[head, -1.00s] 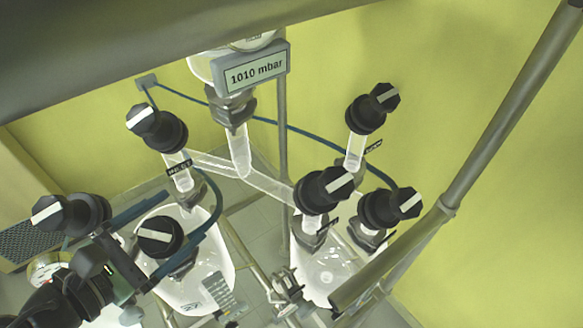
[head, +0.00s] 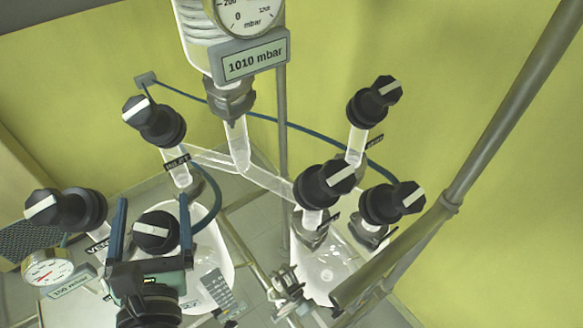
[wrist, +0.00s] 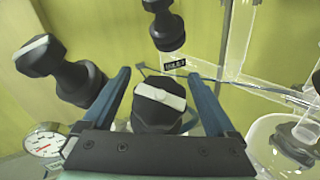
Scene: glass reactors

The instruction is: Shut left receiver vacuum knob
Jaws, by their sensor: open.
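A black knob with a white bar (head: 155,230) stands over the left glass receiver (head: 222,262). It also shows in the wrist view (wrist: 158,112), its bar nearly crosswise and tilted slightly down to the right. My gripper (head: 153,203) is open, with one blue finger on each side of this knob. In the wrist view my gripper (wrist: 160,72) shows gaps between knob and fingers. I cannot read a vacuum label.
A round gauge (head: 47,267) with a 150 mbar plate stands at lower left. A 1010 mbar display (head: 253,57) hangs at top centre. Several knobs, such as this one (head: 326,185), crowd the right receiver. A blue hose (head: 213,205) runs close right of my gripper.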

